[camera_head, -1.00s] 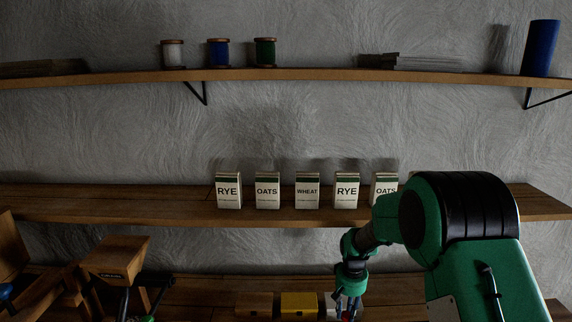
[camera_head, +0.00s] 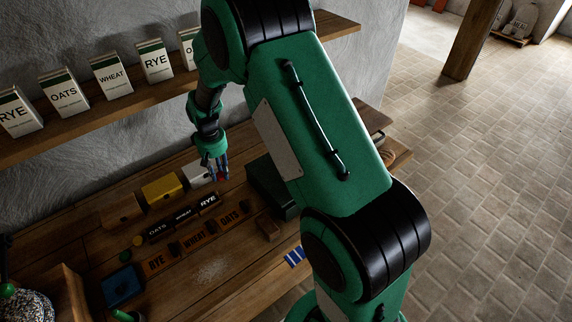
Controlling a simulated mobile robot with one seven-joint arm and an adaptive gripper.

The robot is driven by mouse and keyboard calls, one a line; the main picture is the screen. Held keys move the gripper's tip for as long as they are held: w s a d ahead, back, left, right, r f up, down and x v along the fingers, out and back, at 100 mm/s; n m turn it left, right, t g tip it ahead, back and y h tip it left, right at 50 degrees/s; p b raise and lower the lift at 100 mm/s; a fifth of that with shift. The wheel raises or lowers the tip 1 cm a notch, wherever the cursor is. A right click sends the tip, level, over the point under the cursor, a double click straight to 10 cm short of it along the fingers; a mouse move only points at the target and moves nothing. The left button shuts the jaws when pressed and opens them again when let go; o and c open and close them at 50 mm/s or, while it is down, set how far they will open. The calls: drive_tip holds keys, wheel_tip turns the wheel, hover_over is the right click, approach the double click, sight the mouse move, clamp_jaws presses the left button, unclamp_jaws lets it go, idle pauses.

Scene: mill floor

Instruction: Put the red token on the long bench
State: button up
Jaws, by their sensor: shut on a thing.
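My gripper (camera_head: 219,176) points down over the back part of the long wooden bench (camera_head: 215,272). It is shut on the red token (camera_head: 221,178), of which only a small red bit shows between the fingers. The fingers hide the rest of it. The token appears to be just above the bench, in front of a white block; I cannot tell whether it touches anything.
Yellow (camera_head: 163,190) and white (camera_head: 196,174) blocks stand along the bench's back. A black strip (camera_head: 183,217) and orange labels (camera_head: 194,240) lie in front. A dark green box (camera_head: 270,186) is right of my gripper. Cartons (camera_head: 111,76) line the shelf above. Bare bench lies nearer me.

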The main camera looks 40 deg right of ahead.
wheel_tip(320, 180, up, 4)
drive_tip(key=f+n+p, duration=0.1)
drive_tip(key=p, duration=0.2)
hover_over(261, 183)
drive_tip(key=shift+s+r, duration=0.15)
drive_tip(key=shift+r, duration=0.1)
drive_tip(key=s+d+r+p, duration=0.1)
drive_tip(key=s+d, duration=0.1)
drive_tip(key=s, duration=0.5)
drive_tip(key=s+d+r+n+p, duration=0.1)
drive_tip(key=s+d+p, duration=0.1)
drive_tip(key=s, duration=0.5)
drive_tip(key=shift+s+d+n, duration=0.3)
drive_tip(key=shift+s+d, duration=0.1)
drive_tip(key=shift+d, duration=0.45)
drive_tip(key=w+d, duration=0.2)
drive_tip(key=w, duration=0.3)
drive_tip(key=w+d+f, duration=0.1)
drive_tip(key=w+d, duration=0.1)
drive_tip(key=w, duration=0.2)
drive_tip(key=w+d, duration=0.2)
drive_tip(key=w, duration=0.3)
drive_tip(key=shift+w+d+f+p, duration=0.2)
drive_tip(key=shift+w+d+p, duration=0.1)
drive_tip(key=shift+d, duration=0.1)
drive_tip(key=shift+f, duration=1.75)
drive_tip(key=shift+f, duration=0.15)
drive_tip(key=o, duration=0.8)
